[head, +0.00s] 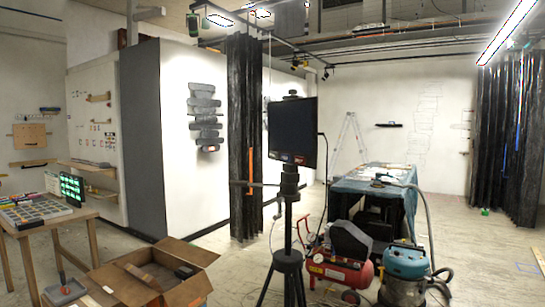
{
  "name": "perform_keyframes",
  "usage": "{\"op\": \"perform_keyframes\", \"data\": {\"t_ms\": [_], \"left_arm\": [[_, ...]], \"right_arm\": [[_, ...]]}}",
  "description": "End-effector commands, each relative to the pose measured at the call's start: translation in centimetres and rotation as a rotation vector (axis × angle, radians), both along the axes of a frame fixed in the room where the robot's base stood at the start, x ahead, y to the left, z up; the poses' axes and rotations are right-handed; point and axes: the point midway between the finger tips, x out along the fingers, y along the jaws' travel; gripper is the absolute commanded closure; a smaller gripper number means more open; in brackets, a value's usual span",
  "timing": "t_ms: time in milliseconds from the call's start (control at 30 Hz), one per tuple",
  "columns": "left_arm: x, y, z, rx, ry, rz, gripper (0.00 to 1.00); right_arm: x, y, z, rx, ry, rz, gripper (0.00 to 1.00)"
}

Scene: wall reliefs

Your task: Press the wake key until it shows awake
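A dark, blank screen (292,128) stands upright on a black tripod (287,230) in the middle of the head view. Small coloured marks, one of them reddish (299,160), sit along its lower edge. They are too small to read, and I cannot tell whether one is the wake key. A small panel with lit green cells (72,188) stands at the left on a wooden table. No key marked wake can be made out on it. Neither of my grippers is in view.
The wooden table (62,221) at left holds a tray of coloured squares. An open cardboard box (190,283) lies on the floor before it. A red compressor (338,270) and a teal vacuum (405,263) crowd the tripod's right. Floor at far right is mostly clear.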

Motion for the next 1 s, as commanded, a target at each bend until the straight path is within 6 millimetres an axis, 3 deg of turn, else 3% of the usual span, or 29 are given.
{"op": "perform_keyframes", "data": {"t_ms": [200, 633, 1000], "left_arm": [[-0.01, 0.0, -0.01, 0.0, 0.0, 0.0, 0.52], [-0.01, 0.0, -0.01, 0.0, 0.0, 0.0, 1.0], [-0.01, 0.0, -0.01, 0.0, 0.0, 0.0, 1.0]], "right_arm": [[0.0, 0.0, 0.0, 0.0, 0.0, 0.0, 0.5], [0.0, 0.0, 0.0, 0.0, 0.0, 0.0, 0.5], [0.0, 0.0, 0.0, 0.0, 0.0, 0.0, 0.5]]}}
